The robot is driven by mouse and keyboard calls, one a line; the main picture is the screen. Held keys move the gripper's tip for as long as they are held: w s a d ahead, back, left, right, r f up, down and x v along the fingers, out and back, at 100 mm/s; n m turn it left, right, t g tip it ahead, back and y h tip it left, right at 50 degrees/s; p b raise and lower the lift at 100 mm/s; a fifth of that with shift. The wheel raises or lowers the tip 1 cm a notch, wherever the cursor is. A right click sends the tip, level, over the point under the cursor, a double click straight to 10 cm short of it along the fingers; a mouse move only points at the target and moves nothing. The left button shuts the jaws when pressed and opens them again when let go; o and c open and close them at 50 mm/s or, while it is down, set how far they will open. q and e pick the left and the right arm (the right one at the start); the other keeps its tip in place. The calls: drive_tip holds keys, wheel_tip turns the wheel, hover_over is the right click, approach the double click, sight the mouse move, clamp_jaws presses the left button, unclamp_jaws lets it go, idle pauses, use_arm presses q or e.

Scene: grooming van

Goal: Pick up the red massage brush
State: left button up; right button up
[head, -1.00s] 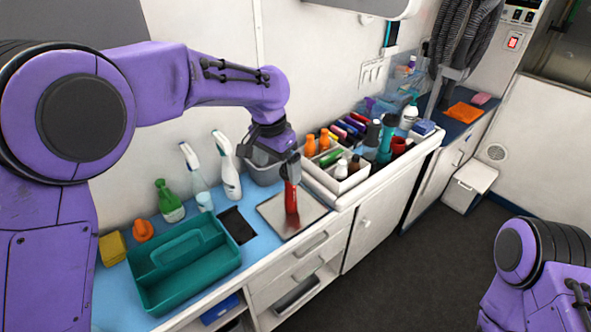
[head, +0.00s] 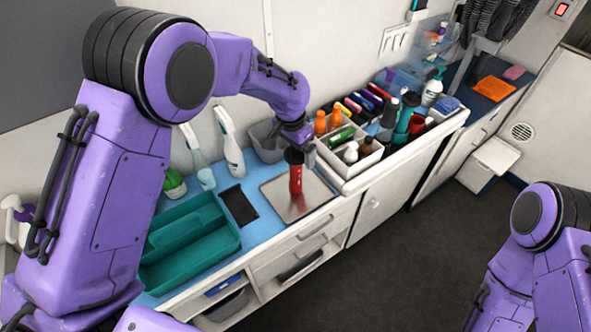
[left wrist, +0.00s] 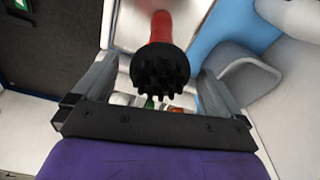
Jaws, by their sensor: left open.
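The red massage brush (head: 296,179) stands upright on the metal tray (head: 319,196), its red handle down and dark head up. In the left wrist view its black knobbed head (left wrist: 160,62) faces me, with part of the red handle behind it. My left gripper (head: 295,147) is above the tray at the brush's top end. Its fingers are apart on either side of the brush head, with gaps visible on both sides in the left wrist view. My right arm shows at the lower right of the head view; its gripper is out of view.
A teal caddy (head: 190,245) and a black flat item (head: 239,205) lie left of the tray. A grey bin (head: 266,142) stands behind it. A white organizer (head: 350,180) full of bottles stands close on the right. Spray bottles stand at the wall.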

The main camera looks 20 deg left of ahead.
use_arm(q)
drive_tip(key=shift+w+f, duration=0.4)
drive_tip(key=shift+f, duration=0.1)
drive_tip(key=shift+s+r, duration=0.2)
drive_tip(key=shift+s, duration=0.05)
drive_tip(key=shift+s+r, duration=0.15)
drive_tip(key=shift+s, duration=0.1)
drive_tip(key=c, duration=1.8)
